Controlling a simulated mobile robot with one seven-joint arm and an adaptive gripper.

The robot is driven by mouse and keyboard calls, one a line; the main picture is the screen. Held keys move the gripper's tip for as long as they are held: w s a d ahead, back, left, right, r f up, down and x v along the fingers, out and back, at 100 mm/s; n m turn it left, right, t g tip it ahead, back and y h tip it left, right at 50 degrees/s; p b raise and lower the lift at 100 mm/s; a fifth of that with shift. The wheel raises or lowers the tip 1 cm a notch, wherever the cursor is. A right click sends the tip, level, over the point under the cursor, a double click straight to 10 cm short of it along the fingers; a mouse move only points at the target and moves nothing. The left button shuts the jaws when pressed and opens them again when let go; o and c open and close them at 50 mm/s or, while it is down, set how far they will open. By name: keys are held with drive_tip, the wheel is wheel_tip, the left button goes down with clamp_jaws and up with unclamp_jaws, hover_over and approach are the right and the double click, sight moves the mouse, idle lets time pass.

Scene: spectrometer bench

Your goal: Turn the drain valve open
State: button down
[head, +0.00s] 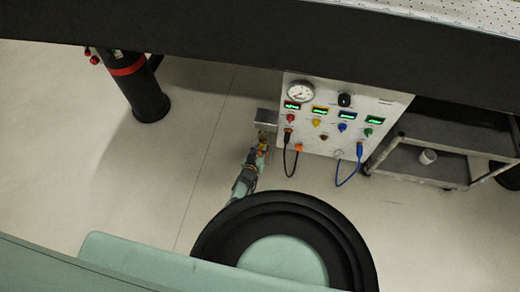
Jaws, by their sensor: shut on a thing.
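My gripper (262,146) is small in the head view, at the lower left edge of the white panel. It is shut on what appears to be the drain valve (264,128), a small brassy part just below a grey metal box (267,116). The fingers hide most of the valve. How far its handle is turned is too small to tell.
The white instrument panel (326,142) carries a round gauge (300,92), green displays, coloured knobs, and black and blue cables (346,178). A black bench leg (148,98) stands left. Floor between is clear.

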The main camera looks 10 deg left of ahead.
sight(261, 135)
drive_tip(key=shift+d+m+y, duration=0.1)
drive_tip(key=shift+m+y, duration=0.3)
drive_tip(key=shift+m, duration=0.2)
drive_tip(key=c, duration=1.4)
unclamp_jaws()
drive_tip(key=shift+s+r, duration=0.1)
drive_tip(key=shift+r, duration=0.1)
drive_tip(key=shift+r, duration=0.2)
drive_tip(key=shift+a+r, duration=0.2)
drive_tip(key=shift+r, duration=3.05)
drive_tip(key=shift+d+r, duration=0.15)
drive_tip(key=shift+r, duration=1.2)
